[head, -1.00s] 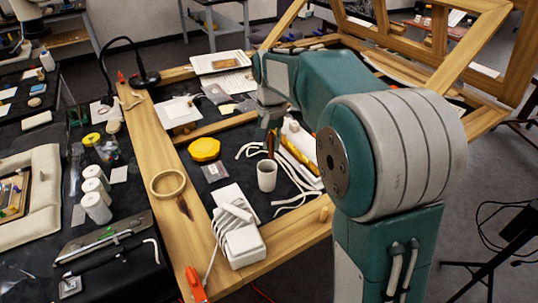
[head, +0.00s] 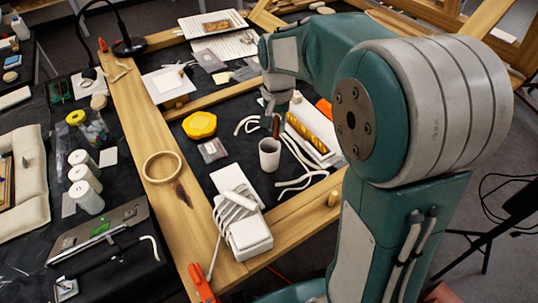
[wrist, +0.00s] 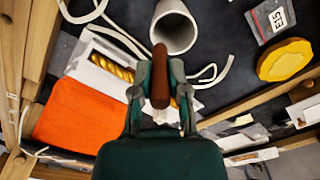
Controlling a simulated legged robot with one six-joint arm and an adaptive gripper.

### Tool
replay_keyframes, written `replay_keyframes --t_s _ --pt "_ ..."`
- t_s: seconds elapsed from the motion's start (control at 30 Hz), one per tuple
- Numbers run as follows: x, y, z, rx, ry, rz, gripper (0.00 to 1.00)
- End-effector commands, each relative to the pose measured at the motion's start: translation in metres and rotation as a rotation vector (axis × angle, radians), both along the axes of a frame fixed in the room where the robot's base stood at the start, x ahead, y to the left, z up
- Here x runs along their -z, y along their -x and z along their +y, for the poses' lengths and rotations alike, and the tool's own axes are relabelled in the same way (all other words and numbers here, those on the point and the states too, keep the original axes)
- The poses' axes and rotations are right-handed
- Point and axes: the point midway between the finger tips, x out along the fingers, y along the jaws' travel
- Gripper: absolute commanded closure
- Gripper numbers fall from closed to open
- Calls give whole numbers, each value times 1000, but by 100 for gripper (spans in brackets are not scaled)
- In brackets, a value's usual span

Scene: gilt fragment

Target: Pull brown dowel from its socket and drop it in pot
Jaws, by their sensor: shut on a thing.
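My gripper (wrist: 160,95) is shut on the brown dowel (wrist: 160,68), which stands out between the fingertips in the wrist view. In the head view my gripper (head: 278,108) is just behind and above the pot, with the dowel (head: 276,126) below its fingers. The pot is a white cup (head: 269,158) standing upright on the dark surface. In the wrist view the pot (wrist: 174,30) is just beyond the dowel, and the dowel's far end overlaps its near rim. I cannot tell whether the dowel is over the opening. I cannot make out the socket.
A gilt fragment (head: 307,138) lies in a white tray right of the pot. White cords (head: 300,180) lie around it. An orange item (wrist: 75,115), a yellow lump (head: 200,125) and a white block wrapped with cord (head: 245,230) are nearby. Wooden beams (head: 150,150) border the area.

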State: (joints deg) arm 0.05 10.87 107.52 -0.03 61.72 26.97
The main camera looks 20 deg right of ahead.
Motion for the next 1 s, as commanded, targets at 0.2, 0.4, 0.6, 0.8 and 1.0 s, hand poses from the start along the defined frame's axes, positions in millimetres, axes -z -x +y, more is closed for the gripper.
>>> replay_keyframes --t_s 0.2,0.4,0.6,0.8,1.0 --pt "11 0 0 0 0 -1 98" --pt "12 0 0 0 0 -1 98" --pt "12 0 0 0 0 -1 39" --pt "12 0 0 0 0 -1 39" --pt "6 -1 0 0 0 -4 39"
